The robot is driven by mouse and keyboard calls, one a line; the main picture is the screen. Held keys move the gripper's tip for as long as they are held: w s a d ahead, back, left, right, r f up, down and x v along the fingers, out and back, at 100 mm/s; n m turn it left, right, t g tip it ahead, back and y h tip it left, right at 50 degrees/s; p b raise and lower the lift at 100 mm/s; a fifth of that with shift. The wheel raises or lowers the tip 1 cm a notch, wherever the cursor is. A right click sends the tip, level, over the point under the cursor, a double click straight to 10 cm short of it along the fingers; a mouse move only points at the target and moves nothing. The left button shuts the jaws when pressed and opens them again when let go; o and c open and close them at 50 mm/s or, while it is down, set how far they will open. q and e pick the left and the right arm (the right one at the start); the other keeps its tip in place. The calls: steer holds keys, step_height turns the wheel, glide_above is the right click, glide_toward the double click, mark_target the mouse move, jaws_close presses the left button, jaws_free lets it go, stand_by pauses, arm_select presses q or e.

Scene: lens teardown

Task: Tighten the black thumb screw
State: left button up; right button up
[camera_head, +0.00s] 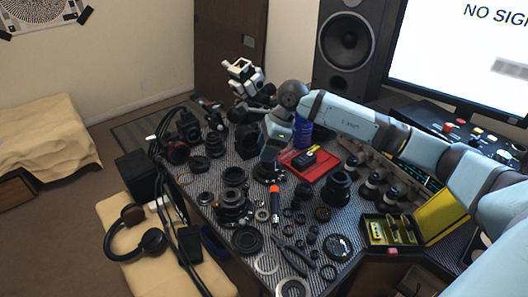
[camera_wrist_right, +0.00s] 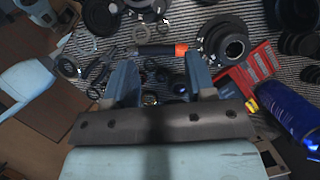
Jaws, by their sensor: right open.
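My right gripper (camera_head: 268,165) is above the middle of the crowded table, pointing down. In the right wrist view its two blue fingers (camera_wrist_right: 158,72) are apart, with nothing held between them. A dark screwdriver with an orange end (camera_head: 275,203) lies on the mat. It also shows in the wrist view (camera_wrist_right: 162,50), just beyond the fingertips. A black lens assembly (camera_head: 233,208) stands left of the screwdriver. I cannot tell which of the several small black parts is the black thumb screw. My left gripper is not seen.
Lens rings and black parts crowd the striped mat. A red tray (camera_head: 318,172) and a blue can (camera_head: 302,134) stand close to the right gripper. A yellow-lined open box (camera_head: 392,230) is at the right. Headphones (camera_head: 137,237) lie on the seat at the left.

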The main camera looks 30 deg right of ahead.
mark_target(246, 185)
steer(key=w+a+f+n+g+b, duration=0.1)
steer(key=f+n+b, duration=0.1)
steer(key=f+b, duration=0.1)
steer(key=w+a+f+n+g+b, duration=0.1)
steer(key=a+f+n+b, duration=0.1)
steer(key=f, duration=0.3)
steer(key=w+a+f+n+b, duration=0.1)
steer(key=a+f+n+b, duration=0.1)
steer(key=f+n+b, duration=0.1)
steer(key=shift+f+g+b, duration=0.4)
steer(key=shift+f+b, duration=0.5)
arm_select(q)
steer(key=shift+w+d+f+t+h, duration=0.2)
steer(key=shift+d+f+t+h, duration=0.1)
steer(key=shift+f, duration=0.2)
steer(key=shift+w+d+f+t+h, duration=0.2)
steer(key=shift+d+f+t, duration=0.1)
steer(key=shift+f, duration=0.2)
